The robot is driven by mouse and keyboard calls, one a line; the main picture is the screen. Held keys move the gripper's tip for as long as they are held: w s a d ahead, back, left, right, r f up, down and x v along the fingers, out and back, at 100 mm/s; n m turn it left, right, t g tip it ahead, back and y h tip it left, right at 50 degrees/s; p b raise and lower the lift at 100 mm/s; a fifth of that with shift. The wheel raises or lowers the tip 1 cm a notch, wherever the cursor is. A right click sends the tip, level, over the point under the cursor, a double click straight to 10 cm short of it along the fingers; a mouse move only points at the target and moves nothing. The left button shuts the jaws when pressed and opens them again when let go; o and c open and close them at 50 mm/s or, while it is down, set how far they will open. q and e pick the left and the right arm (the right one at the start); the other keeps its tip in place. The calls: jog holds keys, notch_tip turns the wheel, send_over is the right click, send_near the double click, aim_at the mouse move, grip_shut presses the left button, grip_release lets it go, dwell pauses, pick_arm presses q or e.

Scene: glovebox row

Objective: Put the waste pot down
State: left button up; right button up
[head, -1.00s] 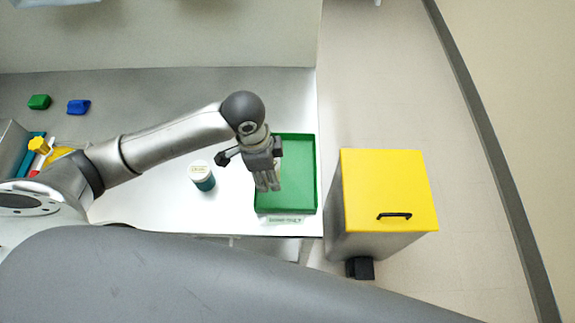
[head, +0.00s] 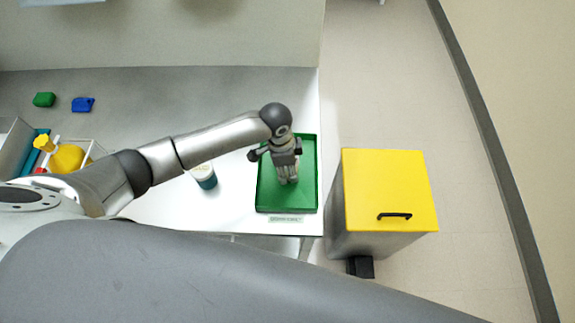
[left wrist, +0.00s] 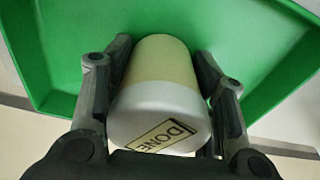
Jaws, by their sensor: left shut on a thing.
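The waste pot (left wrist: 158,92), cream with a pale grey lid end and a label reading DONE, is between the fingers of my left gripper (head: 288,177) in the left wrist view. The gripper is shut on it. In the head view the hand hides most of the pot. The gripper is over the middle of the green tray (head: 267,203), inside its rim as seen from above. I cannot tell whether the pot touches the tray floor. My right gripper is not in view.
A second pot (head: 204,178), white and teal, stands left of the tray, partly behind my arm. A yellow-lidded bin (head: 385,185) stands on the floor to the right. Blue (head: 83,104) and green (head: 44,99) items and a yellow bottle (head: 68,157) are at the left.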

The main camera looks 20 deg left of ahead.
pick_arm(q)
jog(key=shift+f, duration=0.15)
jog(key=o, duration=1.1)
jog(key=r, duration=0.4)
jog(key=a+r, duration=0.1)
jog(key=r, duration=0.7)
jog(key=shift+s+a+r+b, duration=0.15)
jog(key=shift+s+r+b, duration=0.05)
jog(key=shift+s+b, duration=0.15)
jog(key=shift+f, duration=0.1)
